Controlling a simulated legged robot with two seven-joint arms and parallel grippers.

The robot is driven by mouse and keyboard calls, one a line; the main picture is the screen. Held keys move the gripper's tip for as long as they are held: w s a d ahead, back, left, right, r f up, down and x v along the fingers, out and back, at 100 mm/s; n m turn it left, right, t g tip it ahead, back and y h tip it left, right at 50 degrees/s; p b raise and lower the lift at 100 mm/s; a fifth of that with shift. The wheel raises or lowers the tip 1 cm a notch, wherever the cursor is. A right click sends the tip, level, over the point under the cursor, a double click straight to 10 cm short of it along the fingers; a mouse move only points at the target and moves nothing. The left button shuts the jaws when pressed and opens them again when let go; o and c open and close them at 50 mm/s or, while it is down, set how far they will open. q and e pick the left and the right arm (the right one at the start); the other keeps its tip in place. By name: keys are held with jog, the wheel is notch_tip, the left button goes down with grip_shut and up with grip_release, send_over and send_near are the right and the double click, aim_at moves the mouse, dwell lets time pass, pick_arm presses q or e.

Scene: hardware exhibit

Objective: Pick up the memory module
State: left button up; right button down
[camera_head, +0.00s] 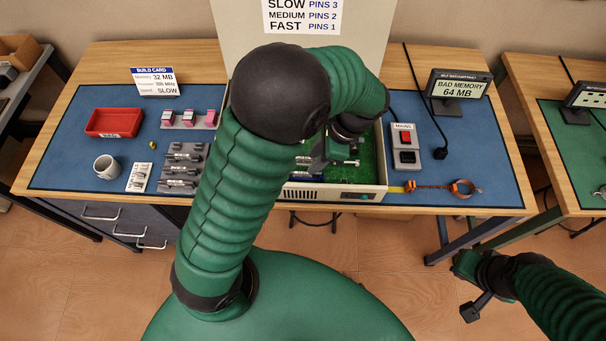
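Grey stick-like parts that look like memory modules (182,168) lie in a rack left of my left arm. Which one the task means cannot be told. An open computer case (336,194) with a green board (368,168) stands mid-table, partly hidden by my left arm. My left gripper (338,163) points down over the board inside the case. Small grey parts show beside its fingers; whether it holds anything is unclear.
A mains switch box (404,144), a "BAD MEMORY 64 MB" display (458,90) and an orange strap (440,187) are right. A build card (155,82) stands behind.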

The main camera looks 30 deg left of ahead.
aim_at(302, 175)
pick_arm(q)
jog(key=x, duration=0.5)
jog(key=shift+s+f, duration=0.1)
jog(key=shift+s, duration=0.2)
jog(key=shift+d+f, duration=0.15)
jog(key=shift+f, duration=0.1)
jog(key=shift+a, duration=0.2)
grip_shut()
